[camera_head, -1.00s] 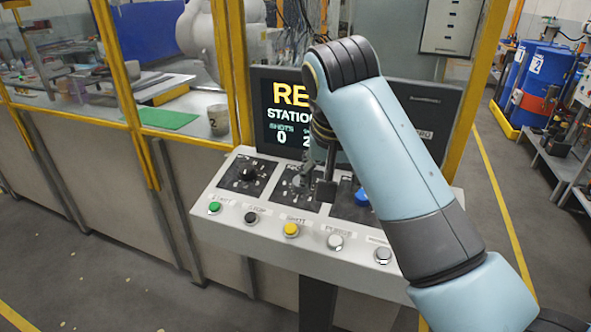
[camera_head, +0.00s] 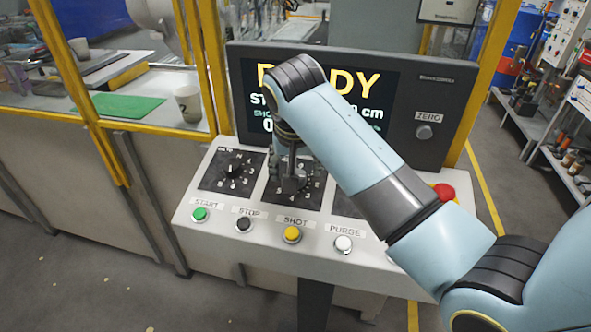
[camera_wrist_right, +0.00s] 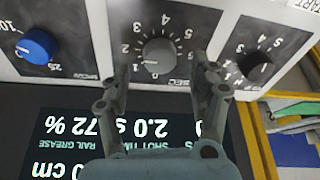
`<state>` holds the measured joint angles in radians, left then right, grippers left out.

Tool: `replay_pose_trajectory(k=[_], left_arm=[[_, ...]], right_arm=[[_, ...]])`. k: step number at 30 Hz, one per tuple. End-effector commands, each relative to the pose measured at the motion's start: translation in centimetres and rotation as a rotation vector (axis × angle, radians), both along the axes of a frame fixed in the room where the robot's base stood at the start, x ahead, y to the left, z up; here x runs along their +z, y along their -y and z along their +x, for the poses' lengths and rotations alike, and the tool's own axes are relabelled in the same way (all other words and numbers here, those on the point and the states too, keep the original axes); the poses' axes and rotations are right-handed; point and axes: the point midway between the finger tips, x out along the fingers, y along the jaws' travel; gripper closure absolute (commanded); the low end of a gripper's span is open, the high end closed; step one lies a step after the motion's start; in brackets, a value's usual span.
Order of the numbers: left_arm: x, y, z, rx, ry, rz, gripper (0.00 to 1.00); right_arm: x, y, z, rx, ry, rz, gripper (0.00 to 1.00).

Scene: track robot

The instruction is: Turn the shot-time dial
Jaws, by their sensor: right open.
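The shot-time dial is the middle one on the sloped white console. In the right wrist view its grey round knob (camera_wrist_right: 158,56) sits on a black plate with an upside-down number scale and "SEC". In the head view the middle dial plate (camera_head: 312,196) shows, with its knob mostly hidden by my right gripper (camera_head: 290,182). In the right wrist view my right gripper (camera_wrist_right: 163,72) is open, with one finger on each side of the knob; I cannot tell whether they touch it. My left gripper is not in view.
A black dial (camera_head: 234,170) is left of it; a blue knob (camera_wrist_right: 35,46) shows in the wrist view. Green (camera_head: 200,214), black (camera_head: 243,224), yellow (camera_head: 292,234) and white (camera_head: 343,244) buttons line the front. The screen (camera_head: 390,85) stands behind. A red button (camera_head: 445,192) is at right.

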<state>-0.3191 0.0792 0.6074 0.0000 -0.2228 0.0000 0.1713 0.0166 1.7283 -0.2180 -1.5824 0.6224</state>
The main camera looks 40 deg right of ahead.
Motion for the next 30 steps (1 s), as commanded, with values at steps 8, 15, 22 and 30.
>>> replay_pose_trajectory(k=[8, 15, 22, 30], left_arm=[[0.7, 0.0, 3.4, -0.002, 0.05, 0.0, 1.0], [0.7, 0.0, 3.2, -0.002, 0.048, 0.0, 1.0], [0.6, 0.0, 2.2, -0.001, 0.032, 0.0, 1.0], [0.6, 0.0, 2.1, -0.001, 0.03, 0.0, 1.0]], right_arm=[[-2.8, 0.7, 0.9, 0.0, -0.001, 0.001, 0.38], [-3.0, 0.8, 1.0, -0.001, 0.001, 0.001, 0.38], [-3.0, 0.7, 1.0, -0.001, 0.001, 0.001, 0.61], [-3.0, 0.8, 1.0, -0.001, 0.0, 0.0, 0.93]])
